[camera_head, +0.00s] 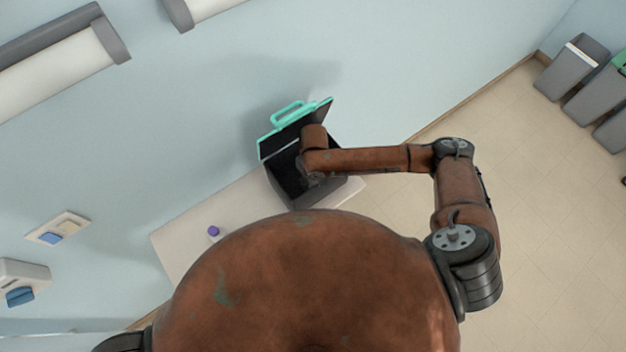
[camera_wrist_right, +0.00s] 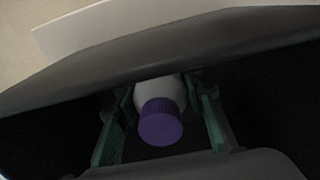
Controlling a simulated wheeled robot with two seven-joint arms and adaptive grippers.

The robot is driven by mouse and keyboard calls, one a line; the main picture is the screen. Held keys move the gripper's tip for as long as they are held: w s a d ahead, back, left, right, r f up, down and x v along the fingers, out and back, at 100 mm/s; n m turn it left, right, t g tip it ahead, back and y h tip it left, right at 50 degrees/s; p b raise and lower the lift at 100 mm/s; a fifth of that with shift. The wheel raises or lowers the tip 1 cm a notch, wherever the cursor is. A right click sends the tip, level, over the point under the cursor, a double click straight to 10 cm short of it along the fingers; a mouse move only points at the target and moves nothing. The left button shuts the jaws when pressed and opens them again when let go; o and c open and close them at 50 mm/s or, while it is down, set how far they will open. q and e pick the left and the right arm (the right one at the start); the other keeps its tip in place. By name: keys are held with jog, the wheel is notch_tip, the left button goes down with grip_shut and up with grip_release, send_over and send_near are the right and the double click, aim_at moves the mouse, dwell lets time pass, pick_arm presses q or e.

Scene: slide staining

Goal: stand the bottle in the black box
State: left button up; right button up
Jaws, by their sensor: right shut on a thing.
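The black box (camera_head: 318,194) stands open on the pale table, with its teal-edged lid (camera_head: 270,146) raised against the wall side. My right gripper (camera_head: 306,181) reaches down into the box, and its fingers are mostly hidden there in the head view. In the right wrist view the green fingers (camera_wrist_right: 162,128) are shut on a white bottle with a purple cap (camera_wrist_right: 160,122). The bottle is close to the box's dark wall (camera_wrist_right: 150,62). Whether its base touches the box floor is hidden. My left gripper is not in view.
A small purple-topped thing (camera_head: 213,231) stands on the table (camera_head: 175,240) left of the box. The blue wall is close behind the box. Grey bins (camera_head: 572,70) stand far off at the upper right. The floor on the right is clear.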

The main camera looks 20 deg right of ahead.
jog(key=shift+f, duration=0.15)
jog(key=shift+f, duration=0.1)
jog(key=o, duration=1.3)
notch_tip(320, 180, up, 12)
jog(key=shift+r+b, duration=0.1)
jog(key=shift+b, duration=0.4)
